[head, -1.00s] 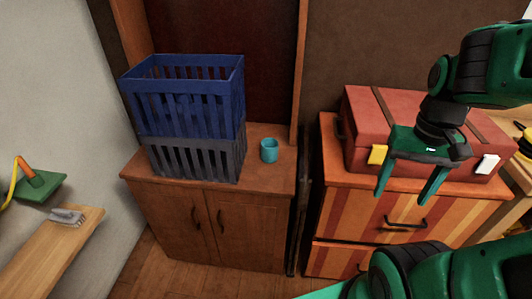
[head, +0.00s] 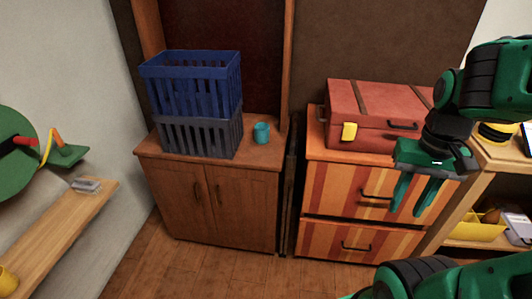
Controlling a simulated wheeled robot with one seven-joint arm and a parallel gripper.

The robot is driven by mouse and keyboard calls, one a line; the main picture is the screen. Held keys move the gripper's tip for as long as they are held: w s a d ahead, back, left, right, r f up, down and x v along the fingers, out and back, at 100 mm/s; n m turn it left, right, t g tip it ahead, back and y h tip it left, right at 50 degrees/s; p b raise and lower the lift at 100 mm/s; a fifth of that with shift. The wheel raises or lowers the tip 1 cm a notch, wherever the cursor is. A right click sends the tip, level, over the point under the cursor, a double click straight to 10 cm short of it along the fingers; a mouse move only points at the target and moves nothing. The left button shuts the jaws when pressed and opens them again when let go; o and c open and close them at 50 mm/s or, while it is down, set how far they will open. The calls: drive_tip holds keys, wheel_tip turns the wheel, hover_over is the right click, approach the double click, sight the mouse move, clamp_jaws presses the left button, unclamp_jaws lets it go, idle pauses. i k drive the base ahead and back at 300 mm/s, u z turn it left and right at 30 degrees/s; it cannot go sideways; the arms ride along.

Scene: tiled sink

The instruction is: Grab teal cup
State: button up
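The teal cup (head: 261,132) stands upright on top of the brown wooden cabinet (head: 214,204), just right of the stacked crates. My gripper (head: 409,197) is at the right of the head view, in front of the striped drawer unit. It is well apart from the cup, to its right. Its two green fingers point down with a gap between them, and nothing shows between them.
A blue crate (head: 191,84) sits on a grey crate (head: 195,136) beside the cup. A red suitcase (head: 361,110) lies on the striped drawer unit (head: 331,182). Wooden shelves stand at left (head: 66,232) and right (head: 468,206). Floor (head: 215,268) before the cabinet is clear.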

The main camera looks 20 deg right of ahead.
sight(262, 134)
drive_tip(key=k, duration=0.35)
drive_tip(key=u, duration=1.6)
drive_tip(key=i, duration=1.55)
drive_tip(key=z, duration=1.85)
drive_tip(key=i, duration=0.3)
drive_tip(key=z, duration=0.1)
